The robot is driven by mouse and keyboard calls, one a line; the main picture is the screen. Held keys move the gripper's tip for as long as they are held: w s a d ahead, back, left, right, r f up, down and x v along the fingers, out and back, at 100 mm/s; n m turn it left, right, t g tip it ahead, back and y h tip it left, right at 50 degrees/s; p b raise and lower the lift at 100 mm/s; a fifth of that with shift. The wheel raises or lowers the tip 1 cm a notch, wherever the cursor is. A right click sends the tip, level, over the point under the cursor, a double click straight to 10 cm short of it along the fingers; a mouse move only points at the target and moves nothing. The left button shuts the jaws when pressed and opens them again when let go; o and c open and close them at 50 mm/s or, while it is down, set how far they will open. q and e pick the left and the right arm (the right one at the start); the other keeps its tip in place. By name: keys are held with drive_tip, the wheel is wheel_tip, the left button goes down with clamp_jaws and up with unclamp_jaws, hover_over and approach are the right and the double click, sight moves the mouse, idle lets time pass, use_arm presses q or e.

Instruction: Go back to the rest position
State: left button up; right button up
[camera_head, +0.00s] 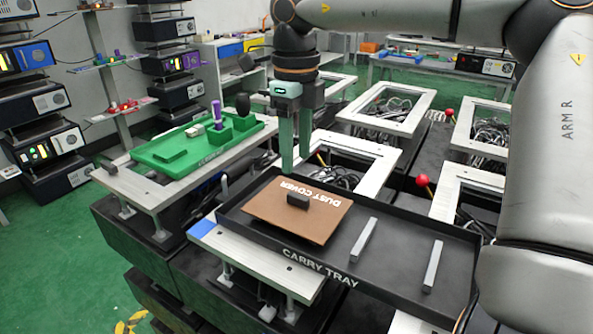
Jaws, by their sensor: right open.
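My right gripper (296,165) points down above the back left part of the black carry tray (390,283). Its green fingers show, with nothing seen between them. A brown dust cover (265,207) with a dark block-shaped handle (298,199) lies in the left part of the tray, just in front of the fingertips. The gripper is apart from the handle. My right arm comes in from the upper right. My left gripper does not show.
A green fixture board (180,155) with a purple lever (217,114) and a black knob (242,104) stands on the left. Two grey bars (363,240) (432,266) are in the tray. Open metal frames and red-ball levers (422,180) stand behind and right.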

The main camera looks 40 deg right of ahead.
wheel_tip(320, 180, up, 5)
drive_tip(key=shift+r+p, duration=0.1)
drive_tip(key=shift+p, duration=0.3)
